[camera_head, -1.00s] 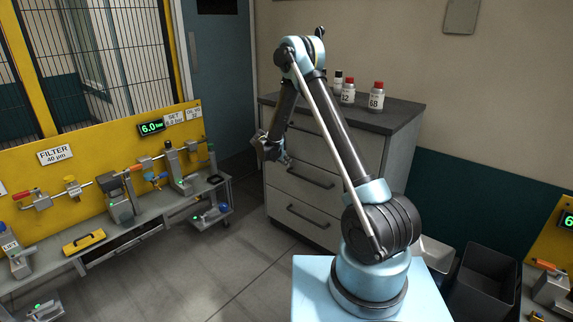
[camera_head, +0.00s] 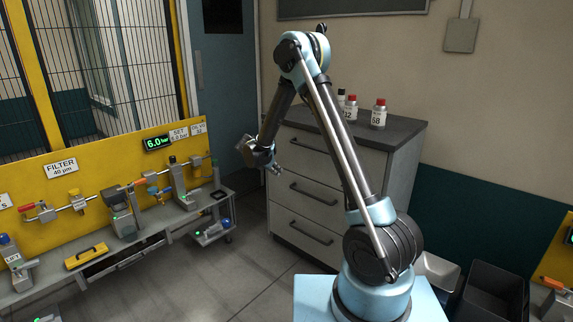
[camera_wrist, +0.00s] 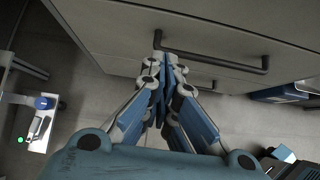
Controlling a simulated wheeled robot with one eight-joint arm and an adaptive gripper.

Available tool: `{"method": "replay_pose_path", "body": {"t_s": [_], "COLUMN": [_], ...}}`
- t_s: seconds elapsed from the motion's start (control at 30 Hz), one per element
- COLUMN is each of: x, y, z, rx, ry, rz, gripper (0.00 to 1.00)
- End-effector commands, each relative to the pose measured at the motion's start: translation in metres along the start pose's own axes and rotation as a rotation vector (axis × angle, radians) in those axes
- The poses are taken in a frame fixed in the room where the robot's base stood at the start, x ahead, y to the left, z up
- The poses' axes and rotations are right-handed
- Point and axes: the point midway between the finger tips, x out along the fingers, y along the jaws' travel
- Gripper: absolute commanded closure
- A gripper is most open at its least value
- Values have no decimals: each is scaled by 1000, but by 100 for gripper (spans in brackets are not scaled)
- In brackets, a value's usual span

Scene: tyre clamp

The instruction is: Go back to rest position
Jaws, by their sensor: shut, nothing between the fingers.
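My gripper (camera_head: 276,171) hangs in the air at the end of my folded arm, in front of the grey drawer cabinet. In the wrist view my gripper (camera_wrist: 162,72) has its fingers together with nothing between them. A drawer handle (camera_wrist: 210,60) shows beyond the fingertips in that view; I cannot tell how far off it is, and I see no clear contact.
The drawer cabinet (camera_head: 318,237) carries several red-capped bottles (camera_head: 378,115). A yellow panel (camera_head: 112,170) with valves and a bench stands at the left. A black bin (camera_head: 492,290) stands at the lower right.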

Motion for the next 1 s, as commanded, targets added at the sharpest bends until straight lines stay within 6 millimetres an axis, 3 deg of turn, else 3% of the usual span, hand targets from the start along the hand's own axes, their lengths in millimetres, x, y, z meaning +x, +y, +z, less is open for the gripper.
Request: {"method": "replay_pose_path", "body": {"t_s": [0.5, 0.73, 1.0], "x": [-51, -76, -104], "y": [-117, -176, -247], "z": [84, 106, 117], "rx": [445, 658, 910], "ry": [125, 176, 230], "rz": [-76, -121, -182], "gripper": [100, 100, 100]}}
